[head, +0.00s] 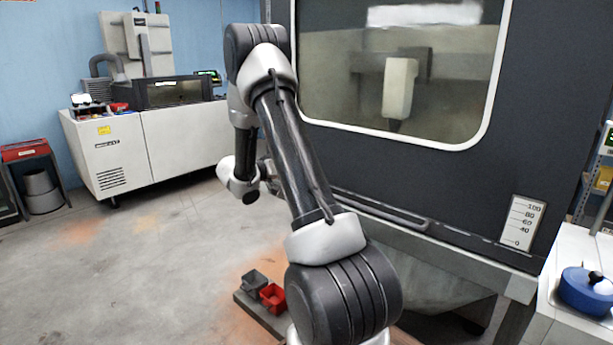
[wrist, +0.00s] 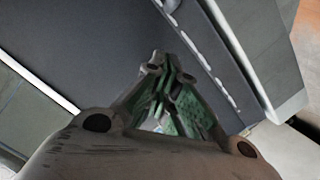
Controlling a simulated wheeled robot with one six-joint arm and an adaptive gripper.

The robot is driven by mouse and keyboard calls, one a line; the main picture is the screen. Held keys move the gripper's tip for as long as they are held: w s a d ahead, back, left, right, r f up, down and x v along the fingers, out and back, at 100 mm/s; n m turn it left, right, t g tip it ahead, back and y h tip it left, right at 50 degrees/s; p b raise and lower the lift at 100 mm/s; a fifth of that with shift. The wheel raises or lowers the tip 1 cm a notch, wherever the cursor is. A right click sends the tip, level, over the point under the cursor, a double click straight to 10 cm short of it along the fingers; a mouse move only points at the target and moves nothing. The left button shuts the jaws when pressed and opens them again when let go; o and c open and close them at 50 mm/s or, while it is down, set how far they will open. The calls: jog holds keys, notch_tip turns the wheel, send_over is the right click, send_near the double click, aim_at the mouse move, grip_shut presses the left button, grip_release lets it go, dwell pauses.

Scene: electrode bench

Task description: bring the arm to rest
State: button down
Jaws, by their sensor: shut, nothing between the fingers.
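My arm stretches up from the bottom of the head view and bends over towards the machine at the back. Its gripper is hidden behind the arm's links in the head view. In the wrist view my gripper (wrist: 167,72) is shut, with its fingertips together and nothing between them. Behind the fingers is the dark grey panel (wrist: 75,45) of a machine, and I cannot tell how far off it is.
A large dark machine (head: 540,90) with a window stands close on the right of my arm. A red bin (head: 272,297) and a grey bin (head: 254,283) sit low by its base. A blue pot (head: 585,292) stands on the right bench. The floor (head: 130,270) at left is clear.

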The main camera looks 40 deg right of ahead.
jog(key=v, duration=0.6)
jog(key=shift+a+r, duration=0.1)
jog(key=s+f+n+g+y, duration=0.2)
jog(key=s+f+n+g, duration=0.15)
jog(key=s+n, duration=0.3)
jog(key=s+a+r+n+g+y, duration=0.1)
jog(key=s+a+y, duration=0.2)
jog(key=s, duration=0.3)
jog(key=s+a+r+n+g+y, duration=0.1)
jog(key=s+a+n+y, duration=0.15)
jog(key=s, duration=0.35)
jog(key=s+a+r+t+y, duration=0.4)
jog(key=s+a+r+t, duration=0.1)
jog(key=a, duration=0.4)
jog(key=s+a+r+n+t+y, duration=0.1)
jog(key=s+a+r+t+y, duration=0.3)
jog(key=s+a+r, duration=0.3)
jog(key=shift+s+a+r+n+t, duration=0.3)
jog(key=shift+a+r+t, duration=0.15)
jog(key=shift+a, duration=0.45)
